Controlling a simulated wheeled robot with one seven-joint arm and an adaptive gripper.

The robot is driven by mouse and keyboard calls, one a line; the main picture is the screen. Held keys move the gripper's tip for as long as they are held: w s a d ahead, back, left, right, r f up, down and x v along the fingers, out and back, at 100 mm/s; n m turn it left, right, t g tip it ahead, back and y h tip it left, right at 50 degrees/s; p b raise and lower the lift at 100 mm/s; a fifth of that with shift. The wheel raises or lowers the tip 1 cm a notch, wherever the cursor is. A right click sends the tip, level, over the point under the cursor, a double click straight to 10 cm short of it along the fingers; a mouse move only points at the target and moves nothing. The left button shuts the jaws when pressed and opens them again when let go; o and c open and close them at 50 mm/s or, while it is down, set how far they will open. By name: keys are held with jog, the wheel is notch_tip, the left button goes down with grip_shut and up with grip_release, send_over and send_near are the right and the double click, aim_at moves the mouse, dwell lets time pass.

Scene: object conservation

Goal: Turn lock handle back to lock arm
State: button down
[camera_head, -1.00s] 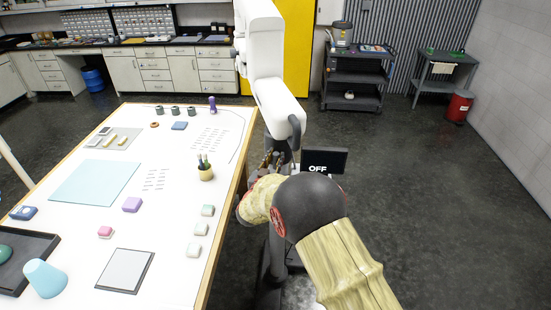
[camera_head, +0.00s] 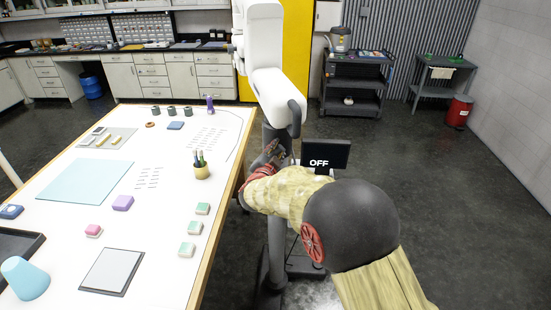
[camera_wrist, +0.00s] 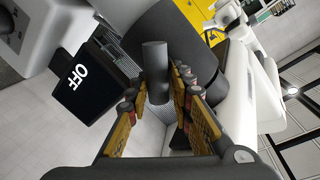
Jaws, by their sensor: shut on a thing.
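The lock handle (camera_wrist: 155,72), a dark grey cylinder, stands between the fingers of my gripper (camera_wrist: 160,98) in the wrist view. My gripper is shut on it. In the head view my gripper (camera_head: 272,153) is small and partly hidden at the dark column of the white-armed machine. The machine's white arm (camera_head: 280,92) rises above my gripper, and its lower part also shows at the right in the wrist view (camera_wrist: 242,90). The handle itself is hard to make out in the head view.
A black screen reading OFF (camera_head: 326,156) stands just right of my gripper, and also shows in the wrist view (camera_wrist: 80,82). A long white table (camera_head: 150,225) with small items is close on the left. Open floor (camera_head: 440,200) lies to the right.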

jog(key=m+b, duration=0.1)
jog(key=b, duration=0.1)
jog(key=f+m+b, duration=0.1)
jog(key=m+b, duration=0.1)
jog(key=d+f+m+y+b, duration=0.1)
jog(key=b, duration=0.1)
jog(key=shift+s+m+g+b, duration=0.1)
jog(key=shift+m+g+b, duration=0.2)
jog(key=shift+m+b, duration=0.1)
jog(key=m+b, duration=0.1)
jog(key=b, duration=0.1)
jog(key=m+y+b, duration=0.1)
jog(key=m+b, duration=0.1)
jog(key=b, duration=0.1)
jog(key=shift+f+m+y, duration=0.3)
jog(key=shift+b, duration=0.3)
jog(key=c, duration=1.7)
grip_release()
jog(key=shift+r, duration=0.15)
jog(key=shift+c, duration=0.2)
jog(key=shift+o, duration=0.4)
jog(key=shift+r, duration=0.15)
jog(key=shift+a+r, duration=0.1)
jog(key=shift+r, duration=0.15)
jog(key=v, duration=1.1)
jog(key=shift+s, duration=0.4)
